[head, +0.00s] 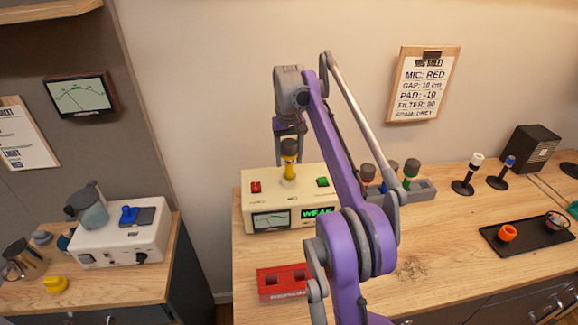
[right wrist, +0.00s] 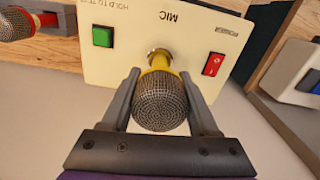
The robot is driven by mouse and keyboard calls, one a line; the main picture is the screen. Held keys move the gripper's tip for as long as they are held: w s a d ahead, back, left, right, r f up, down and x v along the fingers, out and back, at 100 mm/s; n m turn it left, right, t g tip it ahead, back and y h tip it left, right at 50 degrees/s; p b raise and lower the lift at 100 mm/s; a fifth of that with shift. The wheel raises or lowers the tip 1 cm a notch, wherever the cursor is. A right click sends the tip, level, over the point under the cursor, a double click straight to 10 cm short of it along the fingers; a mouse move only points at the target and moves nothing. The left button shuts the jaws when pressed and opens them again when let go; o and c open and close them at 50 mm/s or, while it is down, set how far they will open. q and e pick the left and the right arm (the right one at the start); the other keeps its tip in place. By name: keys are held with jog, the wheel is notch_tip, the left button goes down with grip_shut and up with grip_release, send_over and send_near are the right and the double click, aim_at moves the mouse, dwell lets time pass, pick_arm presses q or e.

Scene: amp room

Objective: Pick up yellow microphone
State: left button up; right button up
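The yellow microphone (head: 289,170) stands upright in the top of a cream box (head: 258,208), with its dark mesh head up. In the right wrist view the microphone (right wrist: 160,105) rises from a round socket beside the letters MIC. My right gripper (head: 290,158) is above the box, pointing down, with its fingers on either side of the microphone. In the right wrist view the gripper (right wrist: 160,73) is open, with its fingertips apart from the yellow body. My left gripper is not in view.
The cream box has a red switch (head: 256,187), a green button (head: 322,182) and a lit WEAK display (head: 317,212). A grey rack (head: 420,190) with several microphones stands to the right. A black tray (head: 528,238) lies far right.

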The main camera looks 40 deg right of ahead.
grip_shut()
notch_tip(320, 180, up, 10)
jog(key=p, duration=0.3)
jog(key=shift+w, duration=0.1)
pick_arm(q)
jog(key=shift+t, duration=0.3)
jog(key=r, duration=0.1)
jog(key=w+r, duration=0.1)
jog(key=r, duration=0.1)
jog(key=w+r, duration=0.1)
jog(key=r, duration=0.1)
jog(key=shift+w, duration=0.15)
pick_arm(e)
jog(key=shift+s, duration=0.2)
